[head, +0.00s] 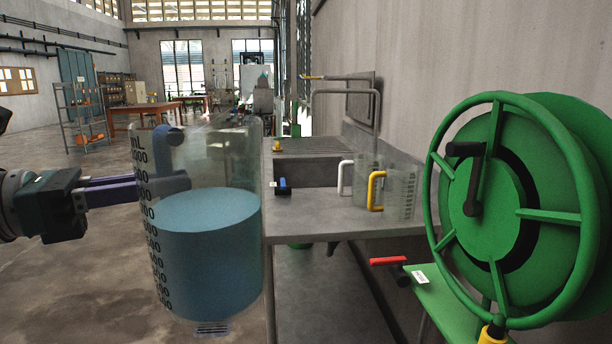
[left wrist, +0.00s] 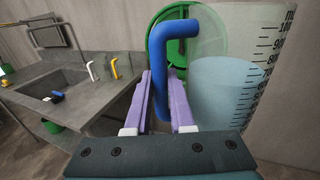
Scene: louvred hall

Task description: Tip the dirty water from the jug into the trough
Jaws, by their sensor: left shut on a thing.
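A large clear measuring jug (head: 208,255) with black scale marks and a blue handle is about half full of blue-tinted water. It is held nearly upright in the air, left of the grey sink counter and nearer to me. My left gripper (head: 180,183) is shut on the jug's handle; in the left wrist view the blue handle (left wrist: 159,80) stands between its purple fingers (left wrist: 160,105). My right gripper is not in view.
A white-handled jug (head: 362,178) and a yellow-handled jug (head: 403,195) stand on the counter's right. A small blue-and-black object (head: 283,187) lies by the trough's front edge. A tap (head: 345,92) rises behind. A green hose reel (head: 500,200) and red lever (head: 388,261) are at right.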

